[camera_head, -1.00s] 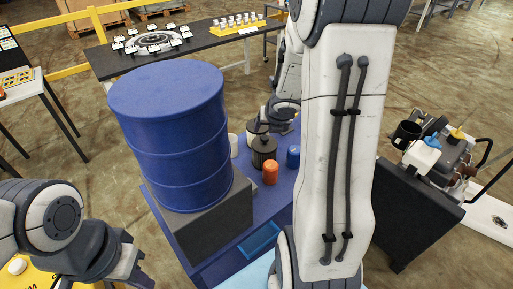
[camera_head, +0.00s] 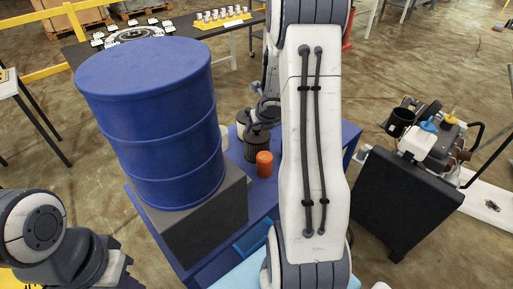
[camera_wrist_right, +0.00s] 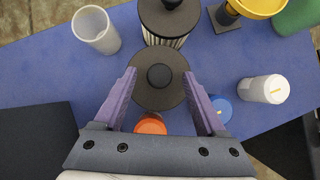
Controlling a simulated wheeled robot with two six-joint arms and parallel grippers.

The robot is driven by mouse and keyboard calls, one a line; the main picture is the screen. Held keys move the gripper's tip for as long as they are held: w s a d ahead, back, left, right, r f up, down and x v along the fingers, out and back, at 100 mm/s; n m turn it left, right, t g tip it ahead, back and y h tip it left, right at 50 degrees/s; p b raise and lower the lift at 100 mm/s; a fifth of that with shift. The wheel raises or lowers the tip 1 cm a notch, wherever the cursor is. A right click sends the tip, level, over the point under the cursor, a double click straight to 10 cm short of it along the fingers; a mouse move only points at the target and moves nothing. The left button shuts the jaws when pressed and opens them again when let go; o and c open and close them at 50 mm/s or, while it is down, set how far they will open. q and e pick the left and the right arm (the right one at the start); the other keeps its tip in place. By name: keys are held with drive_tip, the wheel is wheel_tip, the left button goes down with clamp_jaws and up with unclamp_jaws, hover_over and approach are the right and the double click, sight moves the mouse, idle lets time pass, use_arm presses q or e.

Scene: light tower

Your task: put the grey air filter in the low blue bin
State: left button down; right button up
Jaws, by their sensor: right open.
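The grey air filter (camera_head: 257,143), a dark ribbed cylinder, stands upright on the blue table. In the right wrist view I see its round dark top with a knob (camera_wrist_right: 160,76). My right gripper (camera_wrist_right: 160,73) is open, with its two fingers on either side of that top; I cannot tell whether they touch it. In the head view the right gripper (camera_head: 264,112) is just above the filter, partly behind my arm. A low blue bin (camera_head: 255,236) sits at the table's near side, partly hidden by my right arm. My left gripper (camera_head: 116,270) is low at the left; its jaws are unclear.
An orange container (camera_head: 264,164) stands right beside the filter. A second filter with pale pleats (camera_wrist_right: 167,22), a whitish cup (camera_wrist_right: 96,30), a blue-capped item (camera_wrist_right: 221,108) and a white bottle (camera_wrist_right: 263,90) are around it. A large blue drum (camera_head: 155,125) stands at the left on a grey block.

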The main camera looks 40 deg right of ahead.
drive_tip(key=shift+w+f, duration=0.15)
drive_tip(key=shift+f, duration=0.05)
clamp_jaws()
drive_tip(key=shift+r, duration=0.1)
idle(1.2)
